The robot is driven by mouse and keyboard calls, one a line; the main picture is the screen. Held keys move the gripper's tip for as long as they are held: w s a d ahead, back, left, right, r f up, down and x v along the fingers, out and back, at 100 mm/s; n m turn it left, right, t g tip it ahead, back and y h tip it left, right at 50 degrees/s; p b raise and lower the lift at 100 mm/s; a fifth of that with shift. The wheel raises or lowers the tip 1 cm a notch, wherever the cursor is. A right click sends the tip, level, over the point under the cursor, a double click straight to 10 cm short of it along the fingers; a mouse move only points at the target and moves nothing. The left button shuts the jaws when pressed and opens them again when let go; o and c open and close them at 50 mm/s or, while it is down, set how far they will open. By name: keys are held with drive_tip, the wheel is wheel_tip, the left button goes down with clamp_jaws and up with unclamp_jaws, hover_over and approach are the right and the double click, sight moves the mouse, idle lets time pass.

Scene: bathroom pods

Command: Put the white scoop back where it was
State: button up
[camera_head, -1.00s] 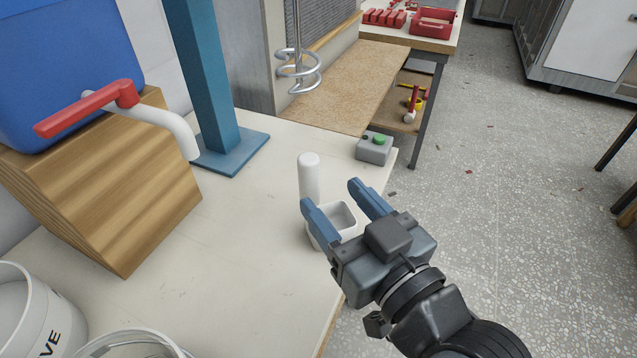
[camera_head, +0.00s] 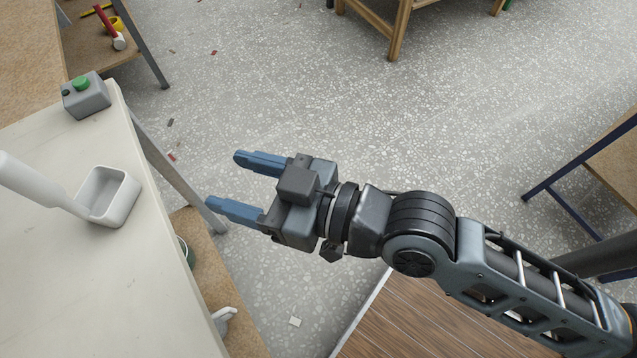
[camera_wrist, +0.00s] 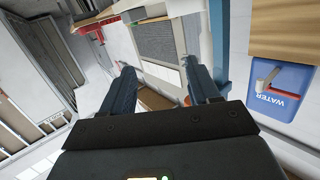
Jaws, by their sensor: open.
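The white scoop (camera_head: 108,196) rests on the pale bench top (camera_head: 60,270) near its right edge in the head view. Its square cup is open upward and its thick handle (camera_head: 25,180) runs to the left edge of the picture. My gripper (camera_head: 222,180) is open and empty, to the right of the scoop and past the bench edge, over the floor. Its two blue fingers point left toward the bench, apart from the scoop. In the wrist view the fingers (camera_wrist: 158,92) are spread with nothing between them. I cannot make out the scoop there.
A grey box with a green button (camera_head: 86,95) stands at the bench's far corner. A lower shelf (camera_head: 205,270) lies under the bench. A blue water container (camera_wrist: 282,90) shows at right in the wrist view. Speckled floor (camera_head: 260,80) is mostly clear beyond my gripper.

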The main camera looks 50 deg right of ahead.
drive_tip(key=s+d+m+h, duration=0.1)
drive_tip(key=s+d, duration=0.2)
drive_tip(key=s, duration=0.3)
drive_tip(key=s+d+f+m+h, duration=0.1)
drive_tip(key=s+d+h, duration=0.1)
drive_tip(key=s, duration=0.5)
drive_tip(key=s+d+m+g+h, duration=0.1)
drive_tip(key=s+d+h, duration=0.1)
drive_tip(key=s+d, duration=0.2)
drive_tip(key=s, duration=0.3)
drive_tip(key=shift+s+d+f, duration=0.25)
drive_tip(key=shift+d, duration=0.05)
drive_tip(key=shift+c, duration=0.4)
